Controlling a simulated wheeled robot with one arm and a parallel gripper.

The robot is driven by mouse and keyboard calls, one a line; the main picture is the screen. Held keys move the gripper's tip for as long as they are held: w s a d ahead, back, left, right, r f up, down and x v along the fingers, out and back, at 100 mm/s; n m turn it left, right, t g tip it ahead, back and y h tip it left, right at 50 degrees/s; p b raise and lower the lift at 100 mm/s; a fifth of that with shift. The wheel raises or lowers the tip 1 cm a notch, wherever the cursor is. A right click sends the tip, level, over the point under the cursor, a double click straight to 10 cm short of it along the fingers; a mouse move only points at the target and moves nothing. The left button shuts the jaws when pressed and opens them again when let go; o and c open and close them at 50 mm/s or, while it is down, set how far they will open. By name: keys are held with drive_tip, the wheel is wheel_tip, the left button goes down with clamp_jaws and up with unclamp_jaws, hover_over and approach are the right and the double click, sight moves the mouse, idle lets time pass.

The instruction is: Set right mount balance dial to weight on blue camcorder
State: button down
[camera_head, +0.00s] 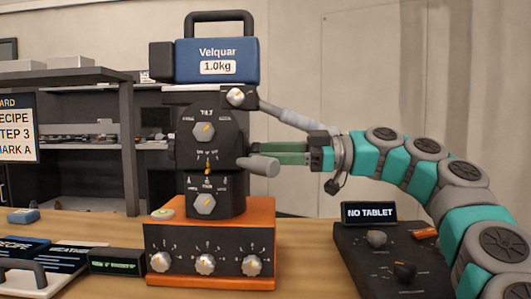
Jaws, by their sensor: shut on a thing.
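The blue camcorder (228,48), labelled "Velquar 1.0kg", sits on top of a black mount head (222,140). The head has an upper dial marked tilt (204,131), a small orange-tipped lever (207,166) and a lower dial (205,204). It stands on an orange base (210,285) with a left dial (160,262), a middle dial (205,264) and a right dial (251,265). My gripper (250,156) reaches in from the right with green fingers at the head's right side, beside a grey cylindrical handle (264,167). What lies between the fingertips is hidden.
A grey bar (290,118) slants from the head just above my fingers. A black console (390,260) with a "NO TABLET" sign (369,212) stands right. Bare wood (305,260) lies between base and console.

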drive_tip(key=m+p, duration=0.7)
drive_tip(key=m, duration=1)
drive_tip(key=shift+m+p, duration=0.3)
idle(0.4)
drive_tip(key=c, duration=0.7)
unclamp_jaws()
drive_tip(key=shift+o, duration=0.2)
drive_tip(key=shift+d, duration=0.1)
